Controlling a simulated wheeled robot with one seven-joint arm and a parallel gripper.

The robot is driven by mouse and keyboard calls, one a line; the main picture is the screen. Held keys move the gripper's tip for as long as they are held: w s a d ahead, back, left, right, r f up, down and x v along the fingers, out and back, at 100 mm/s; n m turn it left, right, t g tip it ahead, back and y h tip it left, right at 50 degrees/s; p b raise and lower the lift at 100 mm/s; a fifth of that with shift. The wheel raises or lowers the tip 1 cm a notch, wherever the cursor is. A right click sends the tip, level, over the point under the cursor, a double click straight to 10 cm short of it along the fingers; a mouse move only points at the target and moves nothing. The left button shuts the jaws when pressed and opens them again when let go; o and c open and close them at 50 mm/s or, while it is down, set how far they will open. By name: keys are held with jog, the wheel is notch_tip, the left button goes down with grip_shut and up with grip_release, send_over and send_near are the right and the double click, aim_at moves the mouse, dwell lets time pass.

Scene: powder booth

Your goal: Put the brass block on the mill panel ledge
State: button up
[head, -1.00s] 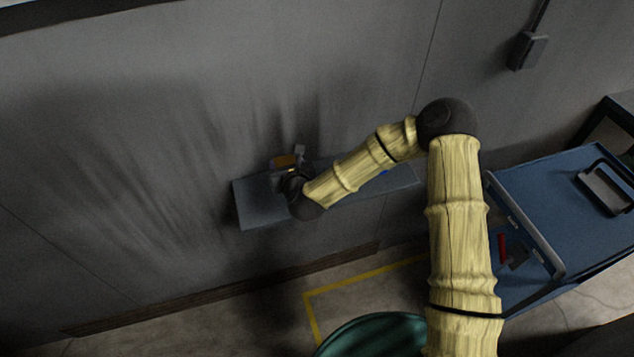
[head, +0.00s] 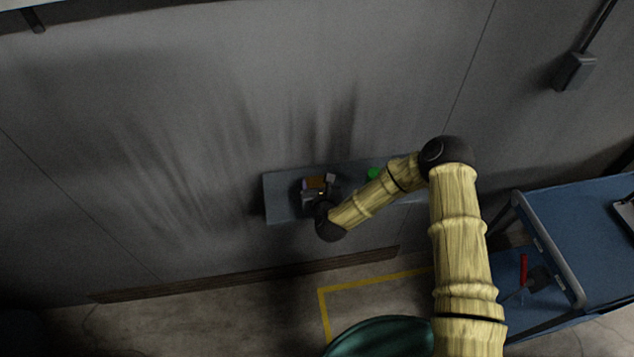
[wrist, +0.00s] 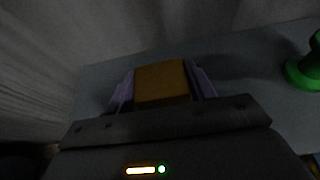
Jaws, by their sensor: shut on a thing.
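The brass block (head: 316,183) shows as a small orange-brown box in the head view. In the wrist view the block (wrist: 162,82) sits between the two purplish fingers of my gripper (wrist: 162,75), which is shut on it. The grey wall ledge (head: 283,207) lies behind and under my gripper (head: 318,182), near the ledge's left end. The ledge surface (wrist: 245,70) fills much of the wrist view. The block's underside is hidden, so I cannot tell whether it touches the ledge.
A green round-based object (wrist: 305,72) stands on the ledge to the right; it also shows in the head view (head: 372,174), partly behind my arm. A blue cart (head: 590,225) stands at the right. A dark green round thing (head: 380,338) is at the bottom. The ledge around the block looks clear.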

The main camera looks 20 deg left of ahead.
jog(key=shift+f+b, duration=0.3)
jog(key=o, duration=1.2)
jog(key=shift+r, duration=0.1)
jog(key=shift+r+p, duration=0.15)
jog(key=shift+p, duration=0.15)
jog(key=shift+s+d+r+b, duration=0.1)
jog(key=shift+s+d+b, duration=0.3)
jog(key=shift+s, duration=0.15)
jog(key=b+v, duration=0.3)
jog(key=v, duration=0.7)
jog(key=shift+s+d+r, duration=0.1)
jog(key=shift+s+r, duration=0.2)
